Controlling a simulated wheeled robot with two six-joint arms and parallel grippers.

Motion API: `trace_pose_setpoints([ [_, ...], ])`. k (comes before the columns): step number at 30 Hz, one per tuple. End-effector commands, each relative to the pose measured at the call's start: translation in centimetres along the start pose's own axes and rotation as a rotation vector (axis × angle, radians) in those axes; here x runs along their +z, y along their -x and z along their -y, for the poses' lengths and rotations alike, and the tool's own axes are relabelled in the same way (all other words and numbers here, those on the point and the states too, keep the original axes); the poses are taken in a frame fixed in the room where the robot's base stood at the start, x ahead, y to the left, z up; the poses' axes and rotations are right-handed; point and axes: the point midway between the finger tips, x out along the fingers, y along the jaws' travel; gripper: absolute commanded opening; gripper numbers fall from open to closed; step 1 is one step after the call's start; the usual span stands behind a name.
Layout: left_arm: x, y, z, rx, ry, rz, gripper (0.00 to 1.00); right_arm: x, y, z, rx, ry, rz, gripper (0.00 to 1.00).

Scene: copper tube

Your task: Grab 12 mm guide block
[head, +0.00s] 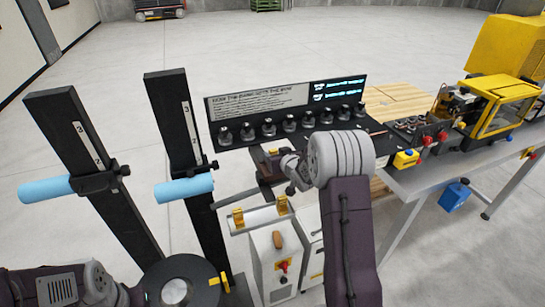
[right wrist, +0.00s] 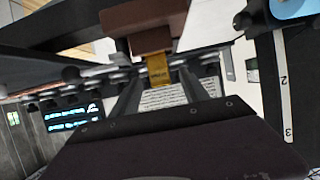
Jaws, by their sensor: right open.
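A brown block with a yellow tab shows in the head view (head: 271,152) at the left end of the dark bench and in the right wrist view (right wrist: 150,28). I cannot read a size on it. My right gripper (head: 270,163) is open beside it at the bench; in the right wrist view the yellow tab (right wrist: 158,70) shows between the two fingers (right wrist: 163,92). I cannot tell whether they touch it. A row of several dark guide blocks (head: 268,126) stands below the sign panel (head: 245,103). My left gripper is not in view; only part of my left arm shows.
Two dark upright posts (head: 180,125) with light blue handles (head: 183,189) stand at left. A white cabinet (head: 276,262) and a bar with yellow clamps (head: 260,216) are below the bench. A yellow machine (head: 500,112) and blue box (head: 455,195) are at right. Open floor lies behind.

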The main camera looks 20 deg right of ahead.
Motion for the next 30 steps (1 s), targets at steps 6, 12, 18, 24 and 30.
trace_pose_setpoints([
  [6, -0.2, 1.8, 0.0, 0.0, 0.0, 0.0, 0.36, -0.2, -2.9, 0.1, -0.001, 0.0, 0.0, 0.53],
  [12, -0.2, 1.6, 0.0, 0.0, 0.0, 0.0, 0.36, 0.0, -3.3, 0.0, -0.001, 0.0, 0.0, 0.53],
  [18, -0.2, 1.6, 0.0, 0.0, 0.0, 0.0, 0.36, 0.0, -3.2, 0.0, 0.0, 0.0, -0.001, 0.08],
  [24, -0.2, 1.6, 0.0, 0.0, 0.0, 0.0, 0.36, -0.1, -3.2, 0.0, 0.0, 0.0, -0.002, 0.0],
  [30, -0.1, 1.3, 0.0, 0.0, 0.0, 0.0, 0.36, -1.1, -2.9, 0.0, 0.0, 0.001, -0.006, 0.0],
])
